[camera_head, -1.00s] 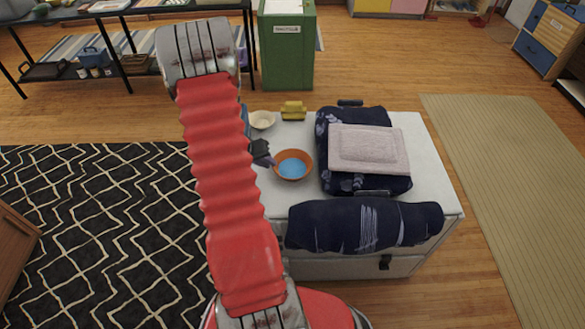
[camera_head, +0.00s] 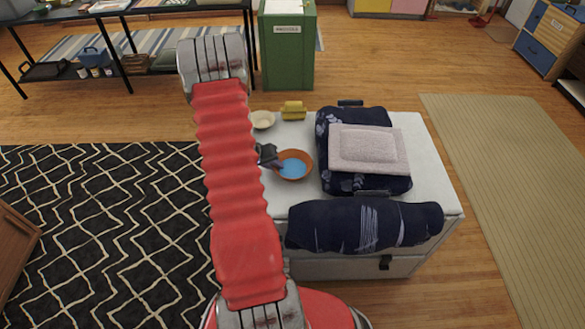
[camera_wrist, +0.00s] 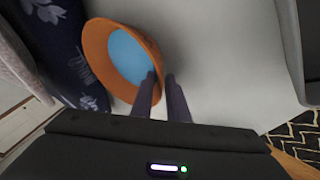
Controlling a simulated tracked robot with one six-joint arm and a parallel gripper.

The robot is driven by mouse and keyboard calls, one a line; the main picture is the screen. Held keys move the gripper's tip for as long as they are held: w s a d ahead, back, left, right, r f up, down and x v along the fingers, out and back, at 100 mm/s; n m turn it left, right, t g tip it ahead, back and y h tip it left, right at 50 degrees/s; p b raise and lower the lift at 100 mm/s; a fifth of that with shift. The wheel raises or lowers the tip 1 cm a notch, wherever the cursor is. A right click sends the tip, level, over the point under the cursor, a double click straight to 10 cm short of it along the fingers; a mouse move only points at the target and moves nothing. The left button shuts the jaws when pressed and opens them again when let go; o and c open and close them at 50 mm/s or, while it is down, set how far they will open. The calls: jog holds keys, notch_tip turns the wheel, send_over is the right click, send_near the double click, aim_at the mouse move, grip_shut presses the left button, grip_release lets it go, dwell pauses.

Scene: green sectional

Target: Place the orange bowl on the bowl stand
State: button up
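The orange bowl (camera_head: 308,172), blue inside, sits upright on the white cabinet top. It also shows in the wrist view (camera_wrist: 93,45). My gripper (camera_head: 279,162) is at the bowl's left rim in the head view. In the wrist view my gripper (camera_wrist: 161,76) has its two dark fingers a little apart. One finger overlaps the bowl's inside and the other is outside its rim. I cannot tell whether they touch the rim. A small yellow object (camera_head: 293,110) stands behind the bowl; I cannot tell for sure that it is the bowl stand.
A cream bowl (camera_head: 262,120) stands behind the orange bowl, left of the yellow object. A dark blue patterned cushion (camera_head: 333,180) with a pale folded cloth (camera_head: 368,150) lies on the right. A dark roll (camera_head: 365,227) lies along the front. White top (camera_head: 430,165) is bare at the right edge.

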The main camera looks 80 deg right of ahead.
jog(key=shift+f, duration=0.1)
dwell(0.5)
grip_shut()
dwell(0.3)
notch_tip(320, 180, up, 10)
dwell(0.7)
dwell(0.4)
